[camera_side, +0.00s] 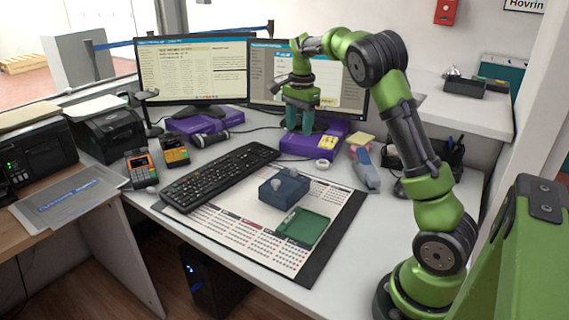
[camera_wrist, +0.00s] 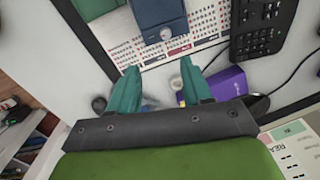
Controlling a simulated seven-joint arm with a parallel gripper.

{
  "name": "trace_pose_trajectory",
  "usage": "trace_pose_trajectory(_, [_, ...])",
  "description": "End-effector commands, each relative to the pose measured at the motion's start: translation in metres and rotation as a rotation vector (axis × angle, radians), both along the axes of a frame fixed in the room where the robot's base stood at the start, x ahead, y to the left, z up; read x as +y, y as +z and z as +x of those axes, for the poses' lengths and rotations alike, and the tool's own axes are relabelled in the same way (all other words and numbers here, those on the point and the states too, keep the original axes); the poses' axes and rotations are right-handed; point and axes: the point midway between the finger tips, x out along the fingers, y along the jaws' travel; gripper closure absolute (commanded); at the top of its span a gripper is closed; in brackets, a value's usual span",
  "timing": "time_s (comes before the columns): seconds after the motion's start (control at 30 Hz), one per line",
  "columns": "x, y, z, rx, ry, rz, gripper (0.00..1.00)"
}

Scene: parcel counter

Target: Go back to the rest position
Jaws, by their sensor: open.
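My gripper (camera_side: 305,120) is raised over the back of the counter, in front of the right monitor and above the right purple stand. Its two teal fingers are apart with nothing between them. In the wrist view my gripper (camera_wrist: 162,92) also shows open and empty, with the counter below it. A green tray (camera_side: 303,226) lies on the mat beside the box.
The black keyboard (camera_side: 222,175) lies left of the box. Two monitors (camera_side: 193,70) stand at the back. A tape roll (camera_side: 322,164), a stapler-like grey-blue item (camera_side: 366,170) and yellow notes (camera_side: 360,139) lie near the purple stand (camera_side: 312,143). Two card terminals (camera_side: 141,168) stand at left.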

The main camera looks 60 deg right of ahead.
Motion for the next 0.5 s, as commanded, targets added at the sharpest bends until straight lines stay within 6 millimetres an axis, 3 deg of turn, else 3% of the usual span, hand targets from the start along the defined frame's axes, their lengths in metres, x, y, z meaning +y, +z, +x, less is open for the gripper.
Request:
trace_pose_trajectory(0.27, [0.099,0.021,-0.047,-0.24,0.564,0.008,0.51])
trace_pose_trajectory(0.5, [0.191,0.032,-0.109,-0.433,1.004,-0.103,0.51])
